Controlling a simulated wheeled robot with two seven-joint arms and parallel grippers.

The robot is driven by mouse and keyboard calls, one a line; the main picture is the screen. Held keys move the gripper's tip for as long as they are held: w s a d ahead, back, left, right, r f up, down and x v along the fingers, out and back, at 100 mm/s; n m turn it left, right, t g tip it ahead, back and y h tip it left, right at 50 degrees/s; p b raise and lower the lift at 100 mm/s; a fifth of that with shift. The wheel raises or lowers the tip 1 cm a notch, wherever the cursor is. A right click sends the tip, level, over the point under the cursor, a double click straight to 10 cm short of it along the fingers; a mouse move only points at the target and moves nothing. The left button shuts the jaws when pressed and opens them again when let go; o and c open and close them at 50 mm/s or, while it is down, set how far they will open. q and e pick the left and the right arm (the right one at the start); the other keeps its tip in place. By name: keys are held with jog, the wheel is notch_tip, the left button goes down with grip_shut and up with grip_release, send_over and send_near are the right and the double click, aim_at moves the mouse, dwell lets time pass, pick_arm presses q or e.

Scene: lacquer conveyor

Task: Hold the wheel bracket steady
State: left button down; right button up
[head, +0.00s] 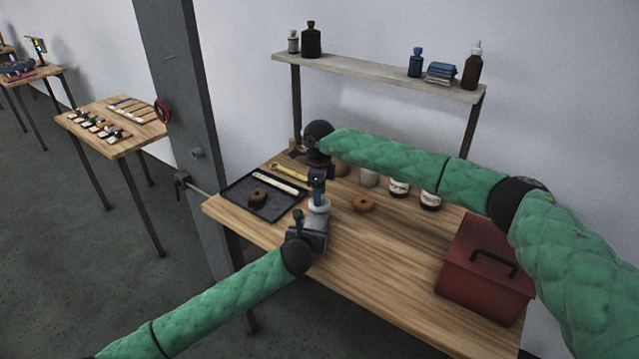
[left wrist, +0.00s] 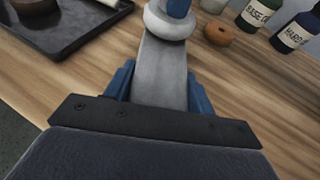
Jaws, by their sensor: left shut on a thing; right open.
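The wheel bracket (head: 318,221) is a pale grey upright piece with a white rounded ring near its top. In the left wrist view the bracket (left wrist: 160,75) stands between the blue fingers of my left gripper (left wrist: 160,92), which is shut on it. In the head view my left gripper (head: 312,228) is at the table's front left part. My right gripper (head: 317,178) is open and sits just above the bracket, over the ring. Its fingertips are small and partly hidden, so I cannot tell whether they touch the ring.
A black tray (head: 276,210) with a brown ring (head: 257,195) and a pale stick lies left of the bracket. An orange-brown ring (head: 363,204) lies to the right, near several jars. A red toolbox (head: 484,268) stands at the right. The wooden table (head: 385,265) is clear in front.

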jog(key=shift+f, duration=0.3)
jog(key=c, duration=1)
jog(key=o, duration=1.2)
jog(key=shift+c, duration=0.2)
notch_tip(320, 180, up, 12)
pick_arm(q)
jog(key=shift+c, duration=2.2)
grip_release()
